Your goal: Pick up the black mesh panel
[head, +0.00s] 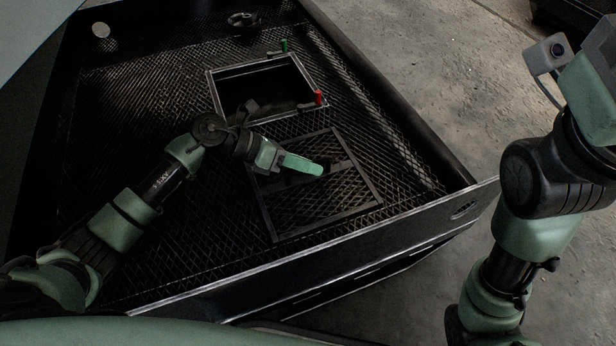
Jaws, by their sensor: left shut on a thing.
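The black mesh panel (318,208) is a square dark frame with a diamond mesh and a bar across its middle. It lies over the mesh floor of the enclosure, near its front right edge. My left gripper (318,170) is over the panel's far half, shut on the panel at about its middle bar. The fingertips and the exact grip are partly hidden by the green gripper body. I cannot tell whether the panel is touching the floor or slightly above it. My right arm stands at the right of the view, and its gripper's fingers do not show.
Behind the panel is a square opening (262,88) with a light metal rim. A red-handled latch (318,98) and a green-handled latch (284,46) are beside it. The enclosure's raised front wall (330,258) runs close to the panel. Bare concrete floor (430,70) lies to the right.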

